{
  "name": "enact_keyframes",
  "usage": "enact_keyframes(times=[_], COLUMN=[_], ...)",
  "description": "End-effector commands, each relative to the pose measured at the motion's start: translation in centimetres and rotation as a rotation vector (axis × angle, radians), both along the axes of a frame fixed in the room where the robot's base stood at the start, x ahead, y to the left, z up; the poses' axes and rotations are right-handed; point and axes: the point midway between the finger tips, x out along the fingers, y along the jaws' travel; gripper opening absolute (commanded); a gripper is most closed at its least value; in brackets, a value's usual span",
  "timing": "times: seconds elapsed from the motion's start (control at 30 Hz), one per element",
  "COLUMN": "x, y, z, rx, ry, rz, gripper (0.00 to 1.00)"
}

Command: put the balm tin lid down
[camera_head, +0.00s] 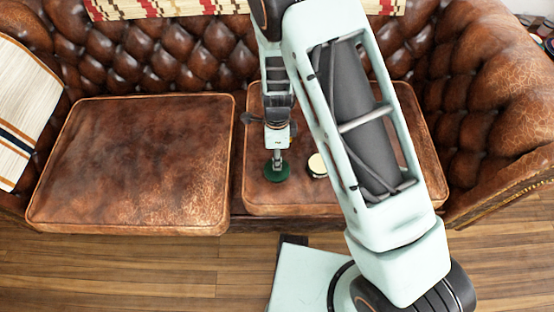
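The balm tin lid (278,174) is a dark green disc over the front left part of the right seat cushion. My gripper (277,163) points down at it, with its fingers close together and their tips at the lid, and appears shut on it. I cannot tell whether the lid touches the cushion or hangs just above it. The open balm tin (316,165), with a pale cream top and dark rim, sits on the same cushion just right of the lid, apart from it. My arm passes close to the tin's right side and may hide part of it.
The brown leather sofa has a right seat cushion (257,197) and a bare left seat cushion (135,160), with a gap between them. A striped cloth (20,105) hangs over the left armrest. My arm hides much of the right cushion. The wooden floor (130,270) lies in front.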

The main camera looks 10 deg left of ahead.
Motion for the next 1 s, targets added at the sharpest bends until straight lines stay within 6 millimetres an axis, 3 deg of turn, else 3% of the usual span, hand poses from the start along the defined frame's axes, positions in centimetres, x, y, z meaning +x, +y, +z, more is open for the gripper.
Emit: enact_keyframes(times=[0.03,0.1,0.33,1.0], x=[0.0,0.1,0.0,0.0], y=[0.1,0.1,0.0,0.0], z=[1.7,3.1,6.4,7.1], rx=[0.002,0.002,0.0,0.0], ry=[-0.003,-0.003,-0.001,0.0], rz=[0.001,0.002,0.001,0.0], gripper=[0.34,0.34,0.34,0.34])
